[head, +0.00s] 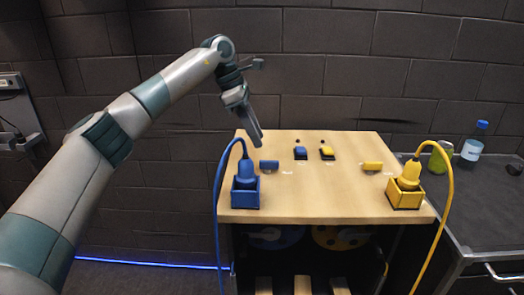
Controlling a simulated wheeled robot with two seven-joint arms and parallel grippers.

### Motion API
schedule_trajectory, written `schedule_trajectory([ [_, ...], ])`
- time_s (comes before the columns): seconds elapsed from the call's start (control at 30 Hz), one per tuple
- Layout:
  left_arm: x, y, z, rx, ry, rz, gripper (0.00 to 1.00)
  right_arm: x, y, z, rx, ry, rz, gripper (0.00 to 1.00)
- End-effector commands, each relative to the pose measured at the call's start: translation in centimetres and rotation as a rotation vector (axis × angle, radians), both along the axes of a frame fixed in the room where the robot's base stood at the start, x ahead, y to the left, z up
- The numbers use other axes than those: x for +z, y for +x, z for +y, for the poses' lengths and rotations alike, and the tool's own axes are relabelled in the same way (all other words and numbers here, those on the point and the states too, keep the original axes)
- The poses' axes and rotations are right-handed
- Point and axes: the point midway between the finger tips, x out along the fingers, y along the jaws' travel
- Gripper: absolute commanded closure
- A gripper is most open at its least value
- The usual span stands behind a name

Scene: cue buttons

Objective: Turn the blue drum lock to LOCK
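A small blue bar-shaped piece (269,165), which looks like the blue drum lock, sits on the left part of the wooden tabletop (320,192). Its label is too small to read, so I cannot tell its setting. A blue drum (275,238) shows partly in the dark space under the tabletop. My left gripper (257,138) points down above the tabletop's back left, up and left of the blue bar and apart from it. Its fingers overlap from this side, so I cannot tell their opening. My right gripper is out of view.
A blue plug (245,175) with a cable stands in a blue box at the front left. Blue (300,153) and yellow (327,153) buttons sit at the back. A yellow bar (373,166) and yellow plug (409,177) are right. A bottle (473,146) and can (440,157) stand on the side counter.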

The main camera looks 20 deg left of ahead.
Motion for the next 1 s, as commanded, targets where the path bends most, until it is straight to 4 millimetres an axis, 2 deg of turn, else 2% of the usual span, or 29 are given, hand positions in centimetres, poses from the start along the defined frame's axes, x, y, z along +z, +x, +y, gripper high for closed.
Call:
schedule_trajectory([
  [0.2, 4.2, -0.4, 1.7, 0.001, 0.001, -0.003, 0.7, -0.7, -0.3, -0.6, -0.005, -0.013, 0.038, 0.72],
  [0.43, 7.2, -0.7, 2.9, 0.0, 0.0, -0.001, 0.7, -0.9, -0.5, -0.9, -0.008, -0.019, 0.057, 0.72],
  [0.63, 8.2, -0.9, 3.3, -0.001, 0.0, 0.0, 0.7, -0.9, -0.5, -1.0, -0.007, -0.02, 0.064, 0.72],
  [1.0, 8.2, -0.9, 3.3, -0.001, 0.0, 0.0, 0.7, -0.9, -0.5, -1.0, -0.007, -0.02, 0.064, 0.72],
])
